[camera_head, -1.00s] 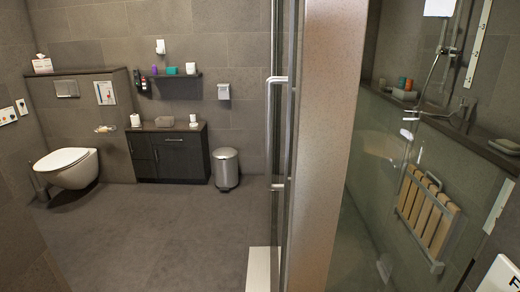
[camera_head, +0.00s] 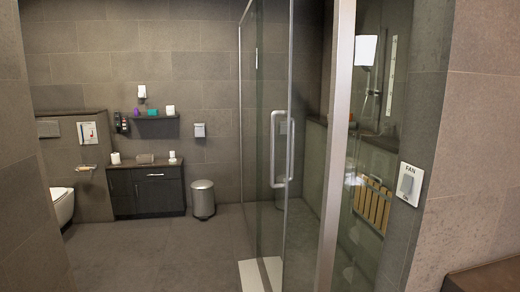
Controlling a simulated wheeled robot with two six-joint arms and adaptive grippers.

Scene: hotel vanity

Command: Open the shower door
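The shower door (camera_head: 263,215) is a clear glass panel in the middle of the head view, seen at a steep angle. A silver bar handle (camera_head: 273,150) stands upright near its right edge, at about mid-height. A second glass area lies to the right of it, beside a pale metal upright (camera_head: 336,150). I cannot tell surely whether the door is shut or slightly ajar. Neither of my grippers is in view, and nothing is seen touching the handle.
A fan switch plate (camera_head: 409,184) is on the wall at right, with a dark ledge (camera_head: 484,276) below. A bin (camera_head: 203,200) and dark cabinet (camera_head: 146,192) stand at the back left. The left floor is clear.

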